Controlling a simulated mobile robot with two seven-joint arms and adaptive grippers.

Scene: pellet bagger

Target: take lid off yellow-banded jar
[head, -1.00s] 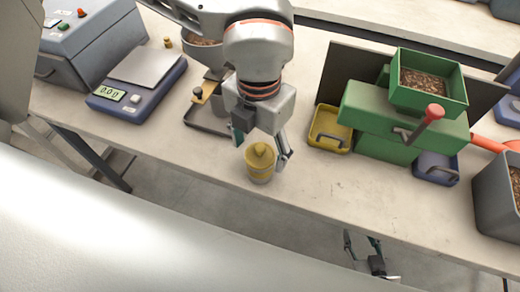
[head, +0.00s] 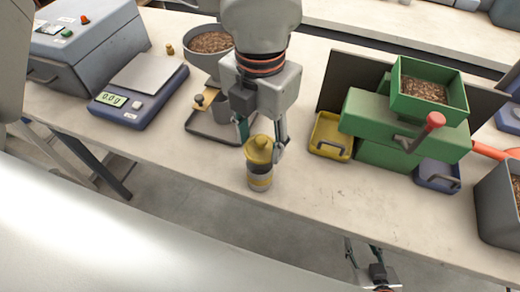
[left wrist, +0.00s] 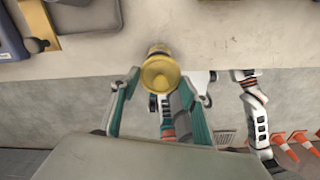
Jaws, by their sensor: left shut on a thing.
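The yellow-banded jar (head: 260,184) stands upright by the front edge of the bench, a grey body with a yellow band. Its yellow knobbed lid (head: 259,150) shows above the body; I cannot tell whether it still touches. My left gripper (head: 261,143) comes down from behind, its fingers on both sides of the lid and shut on it.
A blue scale (head: 140,92) and a grey box machine (head: 85,45) stand at left. A hopper (head: 211,45) stands behind my left gripper. A yellow tray (head: 330,137), green bagger (head: 385,150) and blue tray (head: 437,175) stand to the right. The front bench between is clear.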

